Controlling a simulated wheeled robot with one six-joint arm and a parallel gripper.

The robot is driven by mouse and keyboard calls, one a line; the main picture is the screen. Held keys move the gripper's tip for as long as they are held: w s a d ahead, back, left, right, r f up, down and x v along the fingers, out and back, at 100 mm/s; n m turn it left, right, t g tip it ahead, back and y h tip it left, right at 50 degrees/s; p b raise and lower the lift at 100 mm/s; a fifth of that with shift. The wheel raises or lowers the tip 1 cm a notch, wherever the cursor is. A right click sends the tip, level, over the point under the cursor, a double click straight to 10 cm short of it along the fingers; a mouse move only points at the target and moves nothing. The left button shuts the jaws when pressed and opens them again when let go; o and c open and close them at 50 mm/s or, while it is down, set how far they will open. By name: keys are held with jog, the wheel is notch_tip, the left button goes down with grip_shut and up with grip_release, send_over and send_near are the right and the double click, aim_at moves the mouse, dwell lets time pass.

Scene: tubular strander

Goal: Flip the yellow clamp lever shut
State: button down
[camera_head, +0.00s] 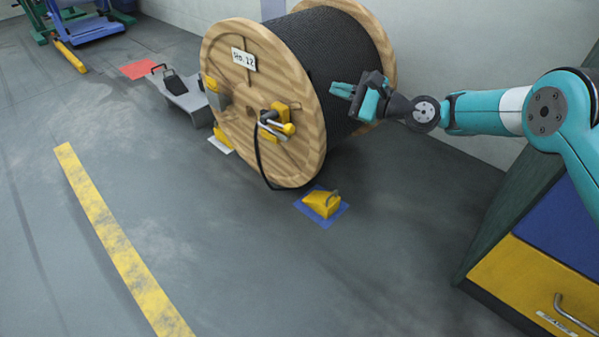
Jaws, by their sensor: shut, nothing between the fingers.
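The yellow clamp (280,110) sits on the front face of a wooden cable reel (225,55). Its lever (277,127) is a short metal bar with a round yellow knob (288,129) at its right end. A black cable end (258,160) hangs from the clamp and curves down toward the floor. Whether the lever lies open or closed is too small to tell. My gripper (345,92) is shut and empty. It is in front of the black cable winding, to the right of the clamp and a little higher in the picture, clear of the lever.
A yellow wedge (321,202) stands on a blue mat on the floor below the reel. Another yellow piece (222,137) is at the reel's left foot. A cabinet with a yellow drawer (530,290) fills the lower right. The floor in front is clear.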

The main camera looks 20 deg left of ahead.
notch_tip(320, 180, down, 25)
jog(key=s+m+t+y+b, duration=0.2)
jog(key=m+y+b, duration=0.2)
jog(key=m+b, duration=0.5)
jog(key=shift+d+t+b, duration=0.3)
jog(key=shift+d+b, duration=0.15)
jog(key=shift+b, duration=0.55)
jog(key=d+r+b+x, duration=0.1)
jog(key=r+b+x, duration=0.1)
jog(key=b+x, duration=0.7)
jog(key=shift+s+r+b+x, duration=0.25)
jog(key=shift+s+b+x, duration=0.2)
jog(key=shift+x, duration=1.55)
jog(key=shift+w, duration=0.15)
